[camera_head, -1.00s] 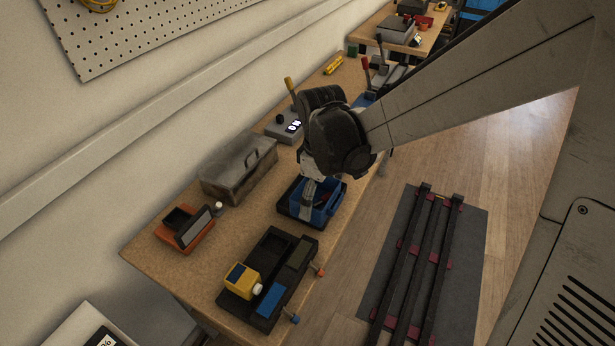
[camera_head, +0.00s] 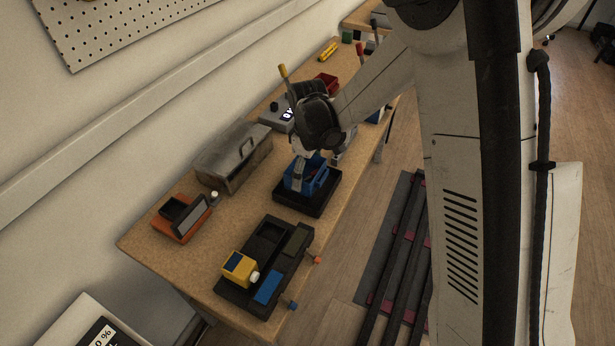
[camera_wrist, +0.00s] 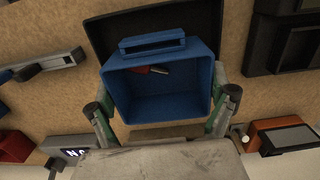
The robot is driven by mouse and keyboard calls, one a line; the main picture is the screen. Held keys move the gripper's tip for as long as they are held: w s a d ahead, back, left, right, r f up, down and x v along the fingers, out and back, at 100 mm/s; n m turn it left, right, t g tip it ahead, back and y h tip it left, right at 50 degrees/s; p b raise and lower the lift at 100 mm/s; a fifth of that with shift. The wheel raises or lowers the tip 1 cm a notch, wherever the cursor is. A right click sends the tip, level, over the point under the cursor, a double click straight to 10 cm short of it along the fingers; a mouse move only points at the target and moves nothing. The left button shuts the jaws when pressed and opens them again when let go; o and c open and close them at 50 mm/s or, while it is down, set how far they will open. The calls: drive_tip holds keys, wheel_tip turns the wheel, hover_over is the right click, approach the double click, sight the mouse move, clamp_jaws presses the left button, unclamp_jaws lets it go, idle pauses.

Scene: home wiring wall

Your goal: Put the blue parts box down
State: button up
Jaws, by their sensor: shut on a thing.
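The blue parts box (camera_head: 318,181) is over the black tray (camera_head: 308,207) on the workbench, in the head view. My gripper (camera_head: 315,172) is shut on the box from above, with one finger at each side. In the wrist view the box (camera_wrist: 160,98) shows its open inside, with a small red and silver item in it and a handle slot on its far wall. The black tray's rim (camera_wrist: 97,38) shows behind the box. I cannot tell whether the box's base touches the tray.
A grey metal toolbox (camera_head: 232,158) stands left of the tray. An orange device (camera_head: 182,220) and a black fixture with a yellow block (camera_head: 238,268) stand nearer. A lit grey unit (camera_head: 278,117) and a red bin (camera_head: 326,83) are farther back. The wall runs along the left.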

sight(308, 177)
drive_tip(key=shift+f, duration=1.5)
drive_tip(key=shift+f, duration=0.15)
drive_tip(key=o, duration=1.1)
wheel_tip(308, 177, up, 12)
drive_tip(key=shift+r, duration=0.25)
